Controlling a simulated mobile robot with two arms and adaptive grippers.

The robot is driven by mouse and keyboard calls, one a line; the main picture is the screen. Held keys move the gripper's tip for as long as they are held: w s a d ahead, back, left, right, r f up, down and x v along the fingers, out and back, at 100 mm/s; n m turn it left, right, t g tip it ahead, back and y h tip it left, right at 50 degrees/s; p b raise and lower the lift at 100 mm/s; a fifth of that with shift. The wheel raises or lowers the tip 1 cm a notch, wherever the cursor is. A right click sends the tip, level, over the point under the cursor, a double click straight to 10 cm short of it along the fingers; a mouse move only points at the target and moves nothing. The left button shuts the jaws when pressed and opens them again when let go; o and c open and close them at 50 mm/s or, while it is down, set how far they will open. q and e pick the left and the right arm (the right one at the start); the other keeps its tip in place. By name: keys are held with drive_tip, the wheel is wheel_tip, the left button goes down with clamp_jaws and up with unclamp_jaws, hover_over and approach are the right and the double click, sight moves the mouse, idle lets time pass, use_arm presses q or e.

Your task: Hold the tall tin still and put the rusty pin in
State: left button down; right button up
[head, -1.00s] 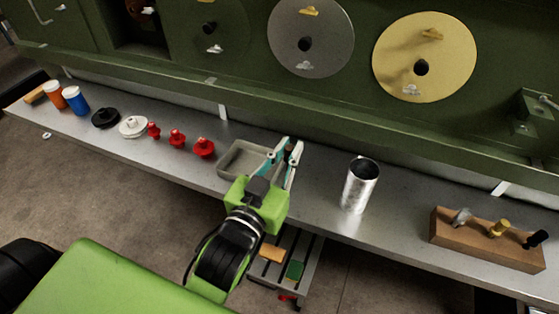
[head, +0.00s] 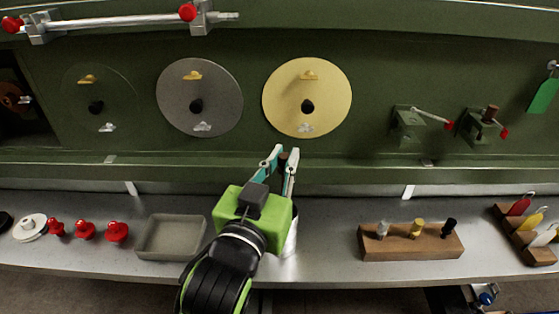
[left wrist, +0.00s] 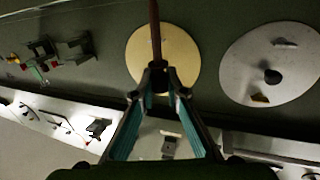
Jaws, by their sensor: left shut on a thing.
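The tall tin (head: 291,238) is a shiny metal cylinder standing upright on the bench shelf. In the head view my left gripper and arm hide most of it. My left gripper (head: 283,157) is raised in front of and above the tin and is shut on the rusty pin. The rusty pin shows as a thin red-brown rod pointing up from the fingertips in the left wrist view (left wrist: 155,32); in the head view only a small dark part shows between the fingers. I cannot tell from here whether the pin is over the tin's mouth. My right gripper is not in view.
A grey tray (head: 170,238) stands left of the tin, with red knobs (head: 86,230) farther left. A wooden block (head: 410,243) with several small pegs stands to the right. The green panel (head: 230,175) with round discs rises behind. The shelf between tin and block is clear.

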use_arm(q)
drive_tip(key=shift+f, duration=1.9)
